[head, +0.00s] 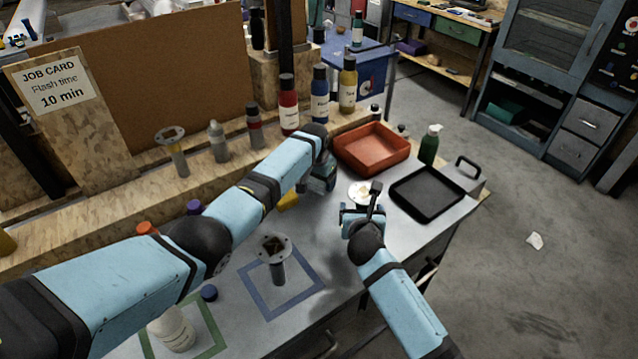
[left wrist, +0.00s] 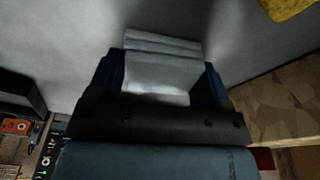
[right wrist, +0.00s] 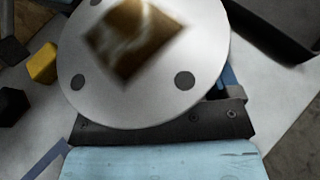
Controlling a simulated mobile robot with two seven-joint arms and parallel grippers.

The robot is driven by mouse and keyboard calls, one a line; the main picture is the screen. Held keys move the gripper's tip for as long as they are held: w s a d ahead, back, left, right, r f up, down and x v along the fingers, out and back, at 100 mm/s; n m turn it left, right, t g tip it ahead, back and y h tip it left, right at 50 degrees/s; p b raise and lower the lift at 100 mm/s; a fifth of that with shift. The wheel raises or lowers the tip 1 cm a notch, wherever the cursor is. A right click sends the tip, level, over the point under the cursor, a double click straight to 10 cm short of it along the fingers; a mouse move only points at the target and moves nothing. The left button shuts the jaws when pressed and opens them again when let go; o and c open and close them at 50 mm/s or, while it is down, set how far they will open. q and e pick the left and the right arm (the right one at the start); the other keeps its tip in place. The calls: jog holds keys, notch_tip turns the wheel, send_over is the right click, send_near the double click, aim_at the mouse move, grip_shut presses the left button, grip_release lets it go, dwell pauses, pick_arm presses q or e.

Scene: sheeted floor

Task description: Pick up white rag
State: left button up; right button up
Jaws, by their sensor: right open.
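A white folded cloth, the white rag (left wrist: 162,72), shows in the left wrist view between the two blue fingers of my left gripper (head: 319,180). It nearly fills the space between them; I cannot tell whether they press on it. In the head view the arm and gripper hide the rag. My right gripper (head: 362,208) is open over the right part of the bench, by a round flanged part (head: 361,192). In the right wrist view that flange (right wrist: 85,35), with a square brown opening, covers most of the fingers.
A red tray (head: 372,150), a black tray (head: 428,193) and a green pump bottle (head: 430,145) stand at the bench's right. Another flanged part (head: 278,268) stands inside a blue square outline. Several bottles line the back ledge. A white scrap (head: 535,241) lies on the floor.

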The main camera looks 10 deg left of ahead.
pick_arm(q)
jog(key=c, duration=0.3)
notch_tip(320, 180, up, 10)
dwell(0.4)
